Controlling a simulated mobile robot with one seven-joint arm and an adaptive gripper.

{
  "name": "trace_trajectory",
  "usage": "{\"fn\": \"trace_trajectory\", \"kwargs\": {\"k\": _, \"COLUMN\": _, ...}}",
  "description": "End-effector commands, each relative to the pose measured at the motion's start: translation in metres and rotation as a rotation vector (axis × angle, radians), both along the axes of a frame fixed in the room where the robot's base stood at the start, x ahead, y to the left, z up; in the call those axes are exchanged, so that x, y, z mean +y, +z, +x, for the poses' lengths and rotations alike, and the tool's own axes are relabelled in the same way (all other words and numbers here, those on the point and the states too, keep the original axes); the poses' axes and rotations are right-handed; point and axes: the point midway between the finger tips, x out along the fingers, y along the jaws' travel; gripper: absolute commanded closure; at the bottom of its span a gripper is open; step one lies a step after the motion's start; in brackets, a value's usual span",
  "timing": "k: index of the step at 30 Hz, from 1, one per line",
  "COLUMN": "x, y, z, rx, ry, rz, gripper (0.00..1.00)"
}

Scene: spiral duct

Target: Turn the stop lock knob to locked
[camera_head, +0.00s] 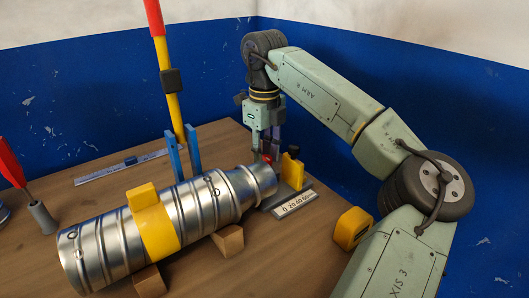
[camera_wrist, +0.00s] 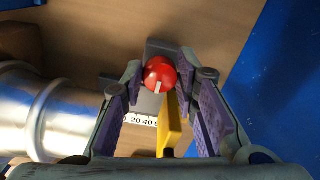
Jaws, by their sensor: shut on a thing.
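The red stop lock knob (camera_wrist: 159,72) shows in the wrist view between my two fingertips. It is round, with a short white mark at its lower edge in that view. My gripper (camera_head: 268,152) reaches down at the right end of the duct, and its fingers (camera_wrist: 160,80) are closed on the knob's sides. The knob sits on a grey stop block (camera_wrist: 152,101) with a yellow upright plate (camera_wrist: 172,125) and a white number scale (camera_head: 293,203). In the head view my fingers mostly hide the knob. No locked or unlocked label is readable.
A silver spiral duct (camera_head: 195,215) with a yellow band (camera_head: 153,220) lies on wooden blocks (camera_head: 229,240), close left of my gripper. A yellow tape measure (camera_head: 352,228) stands to the right. A yellow lever with a red grip (camera_head: 168,70) rises behind. Blue walls bound the table.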

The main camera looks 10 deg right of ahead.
Motion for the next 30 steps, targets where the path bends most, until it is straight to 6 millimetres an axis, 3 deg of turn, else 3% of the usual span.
{"fn": "trace_trajectory", "kwargs": {"k": 4, "x": 0.0, "y": 0.0002, "z": 0.0, "rx": 0.0, "ry": 0.0, "rz": 0.0, "gripper": 1.0}}
{"fn": "trace_trajectory", "kwargs": {"k": 14, "x": -0.0004, "y": 0.0001, "z": 0.0001, "rx": -0.001, "ry": -0.051, "rz": -0.001, "gripper": 1.0}}
{"fn": "trace_trajectory", "kwargs": {"k": 30, "x": -0.0022, "y": -0.0006, "z": 0.0008, "rx": -0.002, "ry": -0.481, "rz": -0.001, "gripper": 1.0}}
